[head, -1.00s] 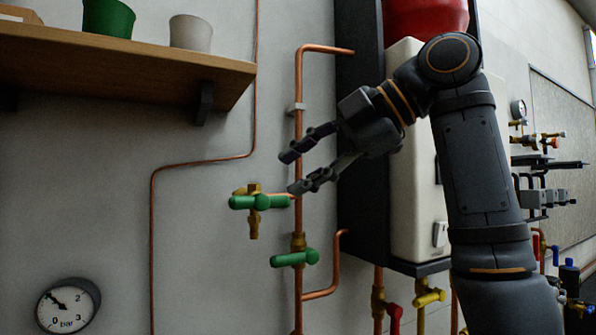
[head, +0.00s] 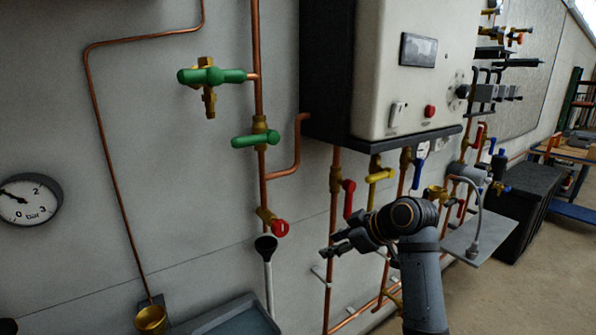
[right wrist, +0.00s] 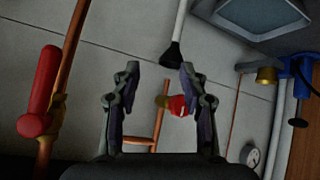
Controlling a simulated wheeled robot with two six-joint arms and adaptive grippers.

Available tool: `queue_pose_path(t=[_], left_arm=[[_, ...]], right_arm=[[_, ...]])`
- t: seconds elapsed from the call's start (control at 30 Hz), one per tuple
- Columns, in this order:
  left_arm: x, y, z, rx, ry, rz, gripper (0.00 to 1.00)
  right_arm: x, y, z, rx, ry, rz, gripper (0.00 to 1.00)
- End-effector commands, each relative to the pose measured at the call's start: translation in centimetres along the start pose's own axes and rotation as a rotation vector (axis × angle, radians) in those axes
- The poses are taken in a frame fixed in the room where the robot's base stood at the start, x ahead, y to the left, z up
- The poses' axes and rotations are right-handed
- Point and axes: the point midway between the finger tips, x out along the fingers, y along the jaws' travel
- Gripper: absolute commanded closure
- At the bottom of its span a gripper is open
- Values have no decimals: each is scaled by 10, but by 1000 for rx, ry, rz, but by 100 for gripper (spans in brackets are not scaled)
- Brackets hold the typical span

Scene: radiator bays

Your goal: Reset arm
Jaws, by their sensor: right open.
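My right gripper (head: 333,259) is open and empty in the head view, low in front of the pipes below the boiler. Its two dark fingers (right wrist: 158,85) stand apart in the right wrist view, with a small red-handled valve (right wrist: 178,104) showing between them, farther off. That red valve (head: 279,228) is left of and above the gripper in the head view. My right arm (head: 422,280) comes up from the bottom. The left gripper does not show.
Two green-handled valves (head: 212,76) (head: 256,140) sit on the left pipes. The boiler (head: 410,70) is above my arm. A red lever (head: 348,198) and a yellow lever (head: 380,176) are close to the gripper. A gauge (head: 28,199) is at the left, and a grey tray (head: 228,318) is at the bottom.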

Motion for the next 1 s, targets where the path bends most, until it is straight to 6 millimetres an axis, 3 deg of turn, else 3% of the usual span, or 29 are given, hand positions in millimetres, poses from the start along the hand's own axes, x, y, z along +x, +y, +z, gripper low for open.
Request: queue_pose_path(t=[0.03,0.2,0.4,0.6,0.9,1.0], left_arm=[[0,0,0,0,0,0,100],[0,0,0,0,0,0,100],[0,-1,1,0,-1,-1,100],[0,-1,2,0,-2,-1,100],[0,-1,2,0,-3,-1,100],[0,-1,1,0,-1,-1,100]], right_arm=[[12,-9,37,75,-47,13,56],[30,-48,151,319,-201,92,56],[16,-114,269,558,-383,209,56],[-14,-166,333,693,-500,306,56],[-61,-220,383,804,-614,411,56],[-38,-218,405,814,-626,410,56]])
